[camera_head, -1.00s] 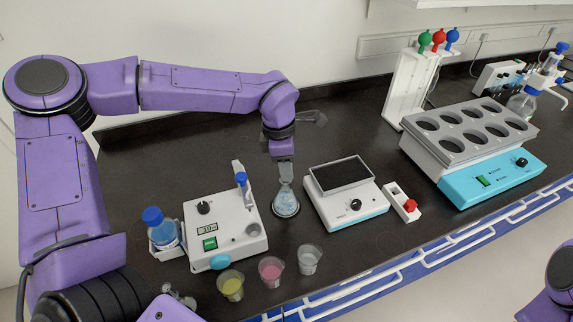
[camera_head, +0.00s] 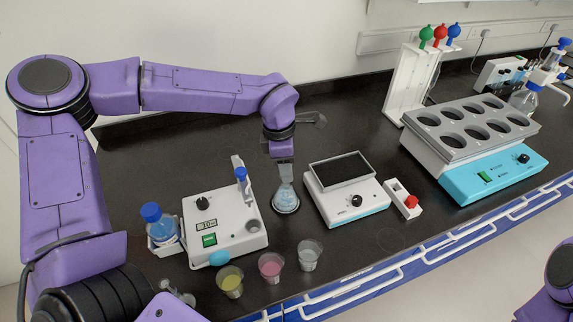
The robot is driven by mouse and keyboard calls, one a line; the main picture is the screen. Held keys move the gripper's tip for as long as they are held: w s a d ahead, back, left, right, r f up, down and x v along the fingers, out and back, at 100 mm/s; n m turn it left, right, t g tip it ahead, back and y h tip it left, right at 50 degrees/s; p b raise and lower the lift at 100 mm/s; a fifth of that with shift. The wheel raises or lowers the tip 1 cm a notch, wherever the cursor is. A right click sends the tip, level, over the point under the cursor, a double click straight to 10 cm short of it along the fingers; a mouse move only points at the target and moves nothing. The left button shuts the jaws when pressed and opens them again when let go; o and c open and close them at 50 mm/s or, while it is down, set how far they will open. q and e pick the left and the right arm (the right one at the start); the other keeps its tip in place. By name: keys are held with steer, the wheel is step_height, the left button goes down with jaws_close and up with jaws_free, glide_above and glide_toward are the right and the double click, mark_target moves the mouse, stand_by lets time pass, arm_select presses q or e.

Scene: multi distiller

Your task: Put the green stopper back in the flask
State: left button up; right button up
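A small conical glass flask (camera_head: 285,198) with pale blue contents stands upright on a dark round base on the black bench, between two white devices. My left gripper (camera_head: 284,168) points straight down right above it, at the flask's neck. The fingers look narrow and close together, but they are too small to tell whether they are open or shut on something. I cannot make out a green stopper; the flask's mouth is hidden by the gripper. My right gripper is out of view; only part of my purple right arm shows at the lower right.
A white device (camera_head: 217,232) with a blue-capped bottle (camera_head: 158,222) stands left of the flask. A white device with a dark plate (camera_head: 343,170) stands close on the right. Several small cups, one yellow-green (camera_head: 230,283), line the front edge. A turquoise heating block (camera_head: 490,180) stands farther right.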

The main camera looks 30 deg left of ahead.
arm_select(q)
steer(key=shift+o, duration=1.3)
step_height(320, 180, up, 10)
steer(key=a+b, duration=0.1)
steer(key=shift+s+r, duration=0.2)
steer(key=shift+s, duration=0.1)
steer(key=shift+a, duration=0.1)
